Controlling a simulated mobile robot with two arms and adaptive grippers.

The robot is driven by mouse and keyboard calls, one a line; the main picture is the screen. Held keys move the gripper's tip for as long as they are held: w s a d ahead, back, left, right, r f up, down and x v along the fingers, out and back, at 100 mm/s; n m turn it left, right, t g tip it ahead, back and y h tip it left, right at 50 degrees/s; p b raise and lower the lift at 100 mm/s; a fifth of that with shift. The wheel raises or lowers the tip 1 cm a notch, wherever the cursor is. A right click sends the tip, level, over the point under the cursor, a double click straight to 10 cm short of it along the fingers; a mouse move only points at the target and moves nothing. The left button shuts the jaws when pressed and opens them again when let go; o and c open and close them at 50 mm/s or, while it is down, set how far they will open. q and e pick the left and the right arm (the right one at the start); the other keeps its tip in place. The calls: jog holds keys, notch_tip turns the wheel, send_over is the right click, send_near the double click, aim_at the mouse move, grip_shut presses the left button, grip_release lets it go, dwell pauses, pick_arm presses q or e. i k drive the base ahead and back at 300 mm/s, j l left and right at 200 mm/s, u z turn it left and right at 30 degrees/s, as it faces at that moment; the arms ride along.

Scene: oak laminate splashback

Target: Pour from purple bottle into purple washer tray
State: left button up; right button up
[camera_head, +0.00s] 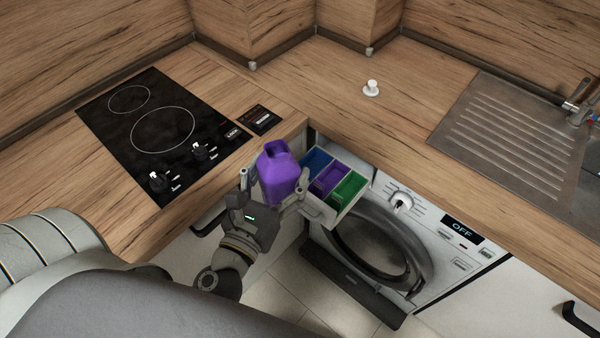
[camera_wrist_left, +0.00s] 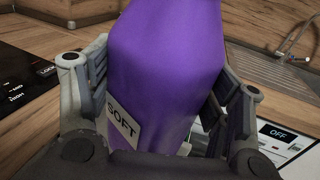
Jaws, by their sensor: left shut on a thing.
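The purple bottle (camera_head: 279,174) is held in my left gripper (camera_head: 272,190), which is shut on it. The bottle is roughly upright with its open mouth up and slightly tilted. In the left wrist view the purple bottle (camera_wrist_left: 170,70) fills the middle, with a "SOFT" label, between the two fingers (camera_wrist_left: 155,110). The washer drawer (camera_head: 326,214) is pulled out just right of the bottle. Its purple tray (camera_head: 328,180) lies between a blue tray (camera_head: 316,160) and a green tray (camera_head: 348,188). The bottle is beside the drawer, near the blue tray. My right gripper is not seen.
The washing machine (camera_head: 425,222) reads "OFF" and stands under the wooden counter. A black hob (camera_head: 160,130) lies to the left and a metal sink (camera_head: 505,130) to the right. A small white object (camera_head: 371,88) stands on the counter. The counter edge runs close behind the bottle.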

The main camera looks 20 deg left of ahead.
aim_at(321, 186)
jog(key=i+l+u, duration=0.25)
jog(key=l+u, duration=0.25)
jog(key=i+l+u, duration=0.2)
jog(key=l, duration=0.25)
jog(key=k, duration=0.1)
